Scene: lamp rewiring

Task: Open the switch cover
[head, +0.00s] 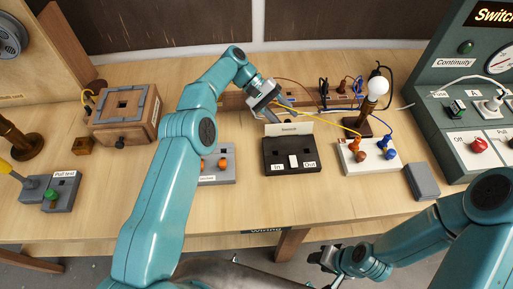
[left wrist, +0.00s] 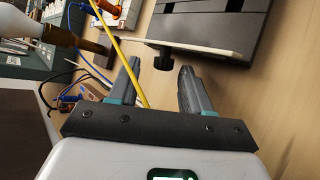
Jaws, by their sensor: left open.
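The black switch box (head: 291,160) lies on the table with a white rocker between its In and Out labels. Its pale cover (head: 289,129), labelled Switch, stands upright along the box's back edge. In the left wrist view the cover (left wrist: 205,48) shows nearly edge-on, with a black knob (left wrist: 163,61) on the side facing me. My left gripper (head: 277,112) is open behind the cover. In the left wrist view its fingers (left wrist: 158,85) are spread, and the knob is just beyond the gap between them, apart from both. My right gripper (head: 325,258) hangs low at the front; its jaws are too small to read.
A yellow wire (left wrist: 121,56) runs close by my left gripper. A white terminal block (head: 368,157) and a lamp bulb (head: 378,85) stand to the right. A grey block with orange posts (head: 219,164) is left of the box. A wooden box (head: 122,115) stands farther left.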

